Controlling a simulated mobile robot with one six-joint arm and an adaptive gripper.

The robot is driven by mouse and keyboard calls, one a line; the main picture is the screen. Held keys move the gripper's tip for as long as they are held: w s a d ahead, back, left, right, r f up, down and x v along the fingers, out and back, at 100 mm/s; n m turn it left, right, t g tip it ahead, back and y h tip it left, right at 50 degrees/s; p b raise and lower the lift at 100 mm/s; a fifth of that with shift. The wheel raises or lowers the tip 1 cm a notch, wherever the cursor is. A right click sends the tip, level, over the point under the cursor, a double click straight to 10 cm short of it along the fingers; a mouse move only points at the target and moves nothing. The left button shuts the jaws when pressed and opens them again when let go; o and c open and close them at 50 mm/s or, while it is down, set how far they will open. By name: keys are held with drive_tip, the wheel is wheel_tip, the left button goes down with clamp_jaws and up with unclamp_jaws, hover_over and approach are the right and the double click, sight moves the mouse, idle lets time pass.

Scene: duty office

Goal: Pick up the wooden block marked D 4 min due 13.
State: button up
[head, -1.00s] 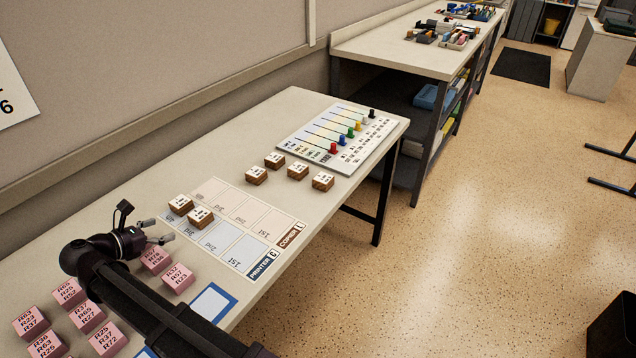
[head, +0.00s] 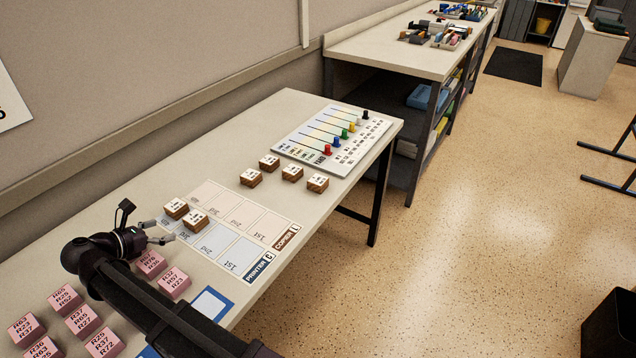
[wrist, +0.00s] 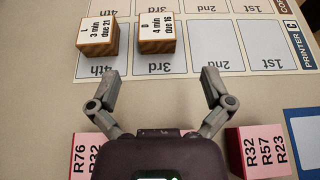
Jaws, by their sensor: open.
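My gripper (head: 155,231) is open and empty above the table, at the 4th-place end of the printed card; its fingers also show in the wrist view (wrist: 165,82). Ahead of them in the wrist view are two wooden blocks with white tops. The right one (wrist: 157,34) appears to read D 4 min due 16, and the left one (wrist: 98,38) reads L 3 min due 21. In the head view these two blocks (head: 195,219) sit on the card. Several more wooden blocks (head: 292,173) stand beyond it, their labels too small to read. I cannot make out a due 13 label.
Pink blocks (head: 174,283) stand on both sides of my gripper and at the near left. A blue-edged card (head: 211,303) lies near the table's front edge. A board with coloured pegs (head: 338,150) is at the far end.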

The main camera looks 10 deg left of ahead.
drive_tip(key=w+d+r+g+p, duration=0.1)
drive_tip(key=w+d+g+p, duration=0.1)
drive_tip(key=w+d+p, duration=0.1)
drive_tip(key=w+d+g+p, duration=0.2)
drive_tip(key=w+d+p, duration=0.1)
drive_tip(key=w+d, duration=0.3)
drive_tip(key=w+d+r+g+p, duration=0.1)
drive_tip(key=w+d+g+p, duration=0.2)
drive_tip(key=w+d, duration=0.2)
drive_tip(key=shift+w+d+r+p, duration=0.15)
drive_tip(key=shift+w+r+p, duration=0.05)
drive_tip(key=shift+w, duration=0.65)
drive_tip(key=shift+w+d+r+p, duration=0.1)
drive_tip(key=shift+w+r+p, duration=0.05)
drive_tip(key=shift+w, duration=0.65)
drive_tip(key=w+d+r+g+y+p, duration=0.25)
drive_tip(key=w+d+p, duration=0.25)
drive_tip(key=w+d, duration=0.25)
wheel_tip(320, 180, up, 5)
drive_tip(key=g+y+p, duration=0.3)
drive_tip(key=p, duration=0.3)
hover_over(318, 179)
drive_tip(key=shift+f+t, duration=0.25)
drive_tip(key=shift+f+b, duration=0.1)
drive_tip(key=shift+b, duration=0.25)
wheel_tip(318, 179, down, 8)
drive_tip(key=b, duration=0.8)
drive_tip(key=shift+f, duration=0.25)
drive_tip(key=shift+f+b, duration=0.1)
drive_tip(key=shift+b, duration=0.25)
